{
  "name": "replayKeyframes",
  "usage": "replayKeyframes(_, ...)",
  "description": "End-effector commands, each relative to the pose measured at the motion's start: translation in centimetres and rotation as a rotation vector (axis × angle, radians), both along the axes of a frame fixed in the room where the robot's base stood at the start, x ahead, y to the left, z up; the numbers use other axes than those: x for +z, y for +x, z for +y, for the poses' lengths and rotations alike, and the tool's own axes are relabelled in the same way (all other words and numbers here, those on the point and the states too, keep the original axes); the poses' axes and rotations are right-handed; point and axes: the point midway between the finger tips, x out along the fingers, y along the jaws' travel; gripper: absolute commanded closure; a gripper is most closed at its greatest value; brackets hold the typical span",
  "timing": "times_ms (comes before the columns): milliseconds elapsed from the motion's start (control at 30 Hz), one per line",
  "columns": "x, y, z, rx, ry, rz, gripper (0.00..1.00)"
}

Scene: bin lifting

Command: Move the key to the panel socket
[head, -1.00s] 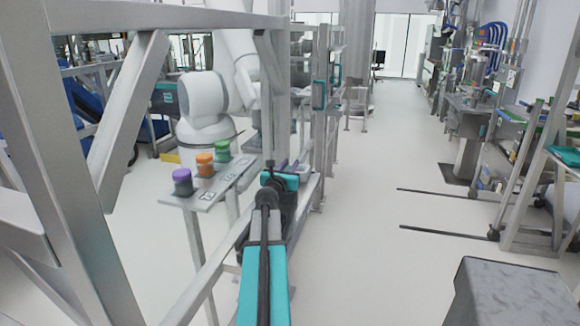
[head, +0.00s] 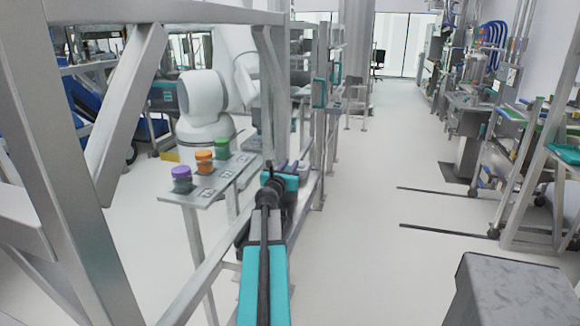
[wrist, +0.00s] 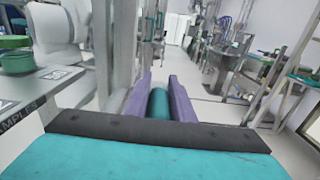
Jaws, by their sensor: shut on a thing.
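My gripper (wrist: 160,95) has two purple fingers, in the middle of the wrist view. They are closed on a teal cylinder (wrist: 159,108), which I take to be the key; its far end is hard to make out. In the head view my gripper (head: 291,166) is small, beyond the teal and black wrist, beside the metal frame, and the key cannot be made out there. I cannot pick out the panel socket in either view.
A metal shelf (head: 226,187) at left holds a purple-lidded jar (head: 181,180), an orange one (head: 204,162) and a green one (head: 222,148). Metal framing (head: 277,90) stands close by my arm. A grey block (head: 515,295) is at lower right. The floor aisle (head: 370,190) is clear.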

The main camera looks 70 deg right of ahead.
Motion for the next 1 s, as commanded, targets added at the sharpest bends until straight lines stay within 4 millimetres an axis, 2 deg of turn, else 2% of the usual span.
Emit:
replayKeyframes(433,0.02,0.00,0.00,0.000,-0.001,0.000,1.00)
replayKeyframes(467,0.02,0.00,0.00,0.000,-0.001,0.000,0.73)
replayKeyframes(567,0.01,0.00,0.00,0.000,0.000,0.000,0.56)
replayKeyframes(767,-0.01,0.00,0.00,0.000,0.000,0.000,0.56)
replayKeyframes(900,-0.06,0.00,0.00,0.000,0.000,0.000,0.35)
replayKeyframes(1000,-0.05,0.00,0.00,0.000,0.000,0.000,0.35)
